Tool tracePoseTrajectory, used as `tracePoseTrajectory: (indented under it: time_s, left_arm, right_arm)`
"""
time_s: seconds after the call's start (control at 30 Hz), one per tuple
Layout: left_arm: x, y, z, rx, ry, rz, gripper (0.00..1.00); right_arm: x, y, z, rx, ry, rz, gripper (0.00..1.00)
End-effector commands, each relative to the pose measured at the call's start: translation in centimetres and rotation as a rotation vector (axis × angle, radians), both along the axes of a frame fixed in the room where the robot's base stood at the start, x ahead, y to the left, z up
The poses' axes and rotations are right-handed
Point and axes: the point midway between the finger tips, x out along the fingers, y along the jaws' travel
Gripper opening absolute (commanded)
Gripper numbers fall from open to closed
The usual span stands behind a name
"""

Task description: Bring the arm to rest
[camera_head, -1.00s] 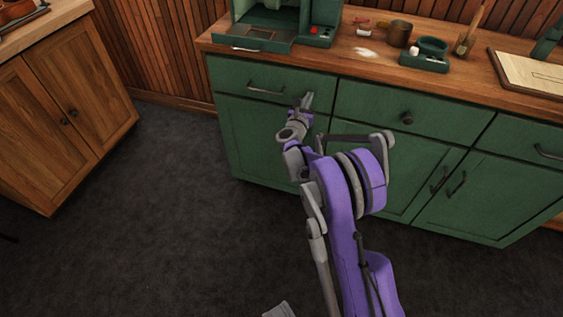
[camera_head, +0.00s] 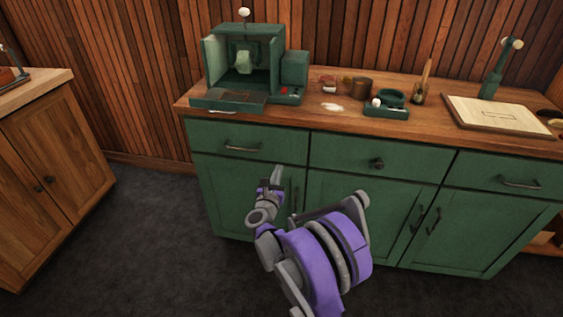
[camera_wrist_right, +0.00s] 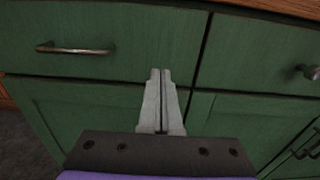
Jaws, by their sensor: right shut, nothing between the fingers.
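My right gripper (camera_head: 278,176) is in front of the green cabinet (camera_head: 229,190), below the counter top, with its purple and grey arm reaching up from the bottom of the head view. In the right wrist view, the two grey fingers of the right gripper (camera_wrist_right: 160,75) are together with nothing between them. They point at the cabinet front, between a drawer handle (camera_wrist_right: 75,48) on the left and a round knob (camera_wrist_right: 310,72) on the right. Whether the fingertips touch the cabinet cannot be told. My left gripper is not in view.
The wooden counter (camera_head: 330,123) carries an open green machine (camera_head: 245,62), a brown pot (camera_head: 362,88), a small green tray (camera_head: 386,111) and a pale board (camera_head: 495,114). A wooden cabinet (camera_head: 55,165) stands at the left. Dark carpet (camera_head: 140,240) between them is clear.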

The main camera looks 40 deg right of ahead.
Motion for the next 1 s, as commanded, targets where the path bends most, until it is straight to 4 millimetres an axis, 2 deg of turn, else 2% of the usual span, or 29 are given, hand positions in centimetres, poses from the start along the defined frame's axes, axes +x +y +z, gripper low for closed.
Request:
tracePoseTrajectory:
  time_s: [0.1, 0.3, 0.53, 0.63, 0.67, 0.77, 0.83, 0.93, 1.0]
  left_arm:
    - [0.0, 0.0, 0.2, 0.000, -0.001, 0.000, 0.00]
    - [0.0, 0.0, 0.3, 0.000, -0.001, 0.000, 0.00]
    - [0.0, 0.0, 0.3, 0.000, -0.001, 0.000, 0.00]
    - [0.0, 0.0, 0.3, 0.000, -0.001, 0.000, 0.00]
    - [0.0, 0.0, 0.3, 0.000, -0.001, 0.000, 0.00]
    - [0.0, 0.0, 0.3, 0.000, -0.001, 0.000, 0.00]
    - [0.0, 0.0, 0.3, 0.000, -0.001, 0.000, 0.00]
    - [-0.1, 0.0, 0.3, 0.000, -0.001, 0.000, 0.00]
    - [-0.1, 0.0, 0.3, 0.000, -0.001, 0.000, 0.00]
  right_arm:
    - [-1.1, 1.5, 0.0, 0.001, 0.000, 0.002, 0.00]
    - [-2.0, 2.5, 0.0, 0.001, 0.000, 0.000, 0.00]
    - [-2.0, 2.8, 0.2, -0.010, 0.010, 0.010, 0.00]
    - [-1.4, 4.4, 1.6, -0.078, 0.080, 0.082, 0.00]
    - [-1.1, 5.2, 2.3, -0.117, 0.118, 0.120, 0.00]
    - [-0.4, 9.5, 5.0, -0.316, 0.296, 0.295, 0.00]
    - [-0.6, 13.4, 6.5, -0.510, 0.449, 0.444, 0.00]
    - [-2.1, 18.9, 7.4, -0.818, 0.664, 0.653, 0.00]
    - [-4.1, 22.4, 7.2, -1.047, 0.804, 0.794, 0.00]
